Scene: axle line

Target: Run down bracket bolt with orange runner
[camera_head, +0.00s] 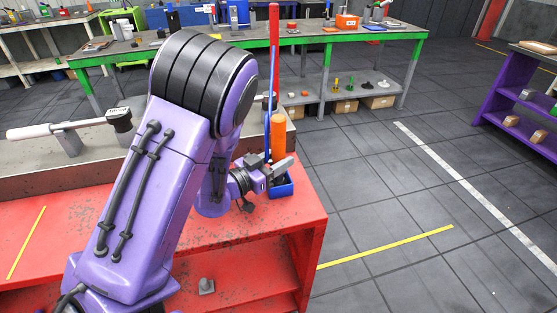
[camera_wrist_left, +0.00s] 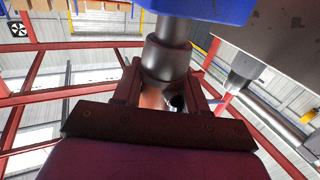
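The orange runner (camera_head: 278,134) stands upright at the right end of the red bench, over a small blue holder (camera_head: 281,190). My left gripper (camera_head: 268,170) is at its lower part. In the left wrist view the runner's grey stepped shank (camera_wrist_left: 166,60) lies between the two fingers, which appear to press on both sides. Its end meets the blue holder at the top of that picture (camera_wrist_left: 205,8); I cannot tell whether it is seated in it. I cannot make out the bracket bolt. My right gripper is not in view.
My left arm hides part of the red bench (camera_head: 110,215). A red pole (camera_head: 274,40) and a blue one rise behind the runner. The floor on the right is open.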

